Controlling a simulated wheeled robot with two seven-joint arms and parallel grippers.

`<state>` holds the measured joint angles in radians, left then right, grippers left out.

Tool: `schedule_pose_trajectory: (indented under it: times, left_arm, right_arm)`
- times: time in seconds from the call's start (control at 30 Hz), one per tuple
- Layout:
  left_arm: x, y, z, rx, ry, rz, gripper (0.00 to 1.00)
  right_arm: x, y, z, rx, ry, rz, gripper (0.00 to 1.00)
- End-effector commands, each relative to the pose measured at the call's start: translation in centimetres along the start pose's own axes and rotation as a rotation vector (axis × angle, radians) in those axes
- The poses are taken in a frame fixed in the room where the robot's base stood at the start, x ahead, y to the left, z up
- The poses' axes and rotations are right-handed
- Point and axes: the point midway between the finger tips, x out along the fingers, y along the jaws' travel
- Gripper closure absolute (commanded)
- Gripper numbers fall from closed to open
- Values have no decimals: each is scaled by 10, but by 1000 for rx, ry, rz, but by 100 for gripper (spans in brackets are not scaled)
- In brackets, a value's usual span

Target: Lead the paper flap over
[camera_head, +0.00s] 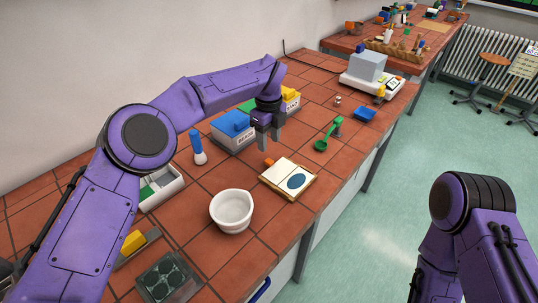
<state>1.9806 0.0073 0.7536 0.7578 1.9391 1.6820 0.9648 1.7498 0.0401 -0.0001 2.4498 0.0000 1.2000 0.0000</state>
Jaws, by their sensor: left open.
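A flat cream pad (277,185) with a pale sheet on top and a dark blue oval (296,181) lies on the tiled bench near its front edge. I cannot tell which part of the sheet is the flap. A small orange piece (269,162) is at the pad's back left corner. My left gripper (268,148) points down with its fingers apart and empty, above and behind the pad, apart from it. My right arm shows at the lower right, but its gripper is out of view.
A white bowl (231,211) stands left of the pad. A green scoop (329,135) lies behind it to the right. A box with a blue lid (233,131) stands behind my left gripper. A scale (372,83) stands farther back. Bare tiles lie right of the pad.

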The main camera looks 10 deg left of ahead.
Motion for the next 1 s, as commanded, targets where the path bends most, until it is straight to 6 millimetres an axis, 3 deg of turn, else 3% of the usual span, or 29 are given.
schedule_pose_trajectory:
  times: [0.3,0.43,0.67,0.8,0.83,1.0]
  left_arm:
    - [60,0,1,-2,0,1,51]
    - [71,-1,1,-2,-1,-1,51]
    - [72,-1,1,-2,-1,-3,51]
    - [72,-1,1,-3,-1,-3,93]
    - [72,-1,1,-3,-1,-3,100]
    - [72,-1,1,-3,-1,-3,100]
  right_arm:
    - [-21,2,-9,0,0,0,100]
    - [-23,2,-9,0,0,0,100]
    - [-22,2,-9,0,0,0,100]
    - [-22,2,-9,0,0,0,100]
    - [-22,2,-9,0,0,0,100]
    - [-22,2,-9,0,0,0,100]
